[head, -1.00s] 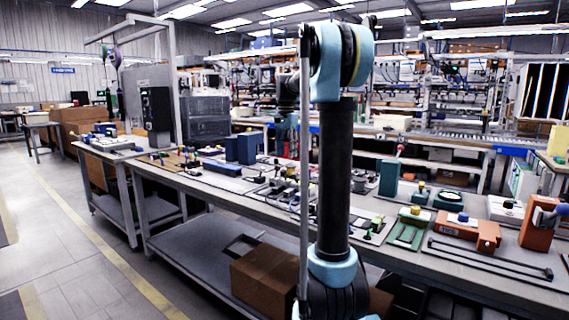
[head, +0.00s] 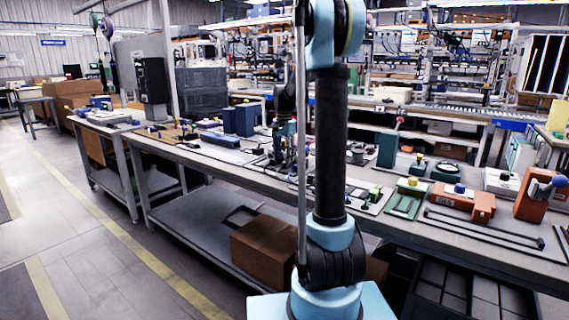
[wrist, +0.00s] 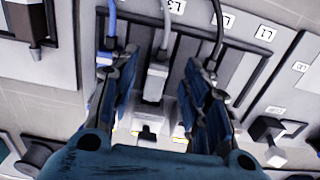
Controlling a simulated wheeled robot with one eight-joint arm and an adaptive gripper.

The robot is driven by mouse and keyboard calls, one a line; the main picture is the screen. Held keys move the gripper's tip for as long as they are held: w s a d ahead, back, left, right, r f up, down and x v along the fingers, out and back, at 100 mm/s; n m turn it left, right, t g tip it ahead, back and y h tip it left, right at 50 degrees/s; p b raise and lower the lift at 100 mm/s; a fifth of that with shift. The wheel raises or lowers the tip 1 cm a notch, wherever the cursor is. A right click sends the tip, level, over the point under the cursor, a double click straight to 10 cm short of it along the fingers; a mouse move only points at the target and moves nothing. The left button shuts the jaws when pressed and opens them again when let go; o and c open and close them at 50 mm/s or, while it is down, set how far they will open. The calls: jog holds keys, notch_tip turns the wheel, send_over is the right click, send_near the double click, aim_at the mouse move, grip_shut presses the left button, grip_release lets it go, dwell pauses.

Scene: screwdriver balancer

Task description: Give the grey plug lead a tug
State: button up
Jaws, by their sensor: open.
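The grey plug lead (wrist: 157,72) shows in the wrist view, its cable rising from a pale grey plug in a dark slotted panel (wrist: 258,60). My gripper (wrist: 161,66) is open, with one blue-black finger on each side of the grey lead. Gaps show between the lead and both fingers. The base of my gripper hides the near part of the panel. In the head view my gripper is low over the bench, mostly hidden behind my arm, and the grey lead cannot be made out there.
In the wrist view a blue lead (wrist: 109,22) passes close by the left finger and a black lead (wrist: 217,22) by the right finger. A dark-handled lever (wrist: 270,135) stands at right. In the head view the long workbench (head: 495,240) holds many fixtures, including a green tray (head: 405,198).

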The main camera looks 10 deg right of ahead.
jog(key=shift+f, duration=1.35)
grip_shut()
jog(key=shift+s+a, duration=0.1)
jog(key=shift+a, duration=0.05)
jog(key=shift+w+d, duration=0.2)
dwell(0.3)
grip_release()
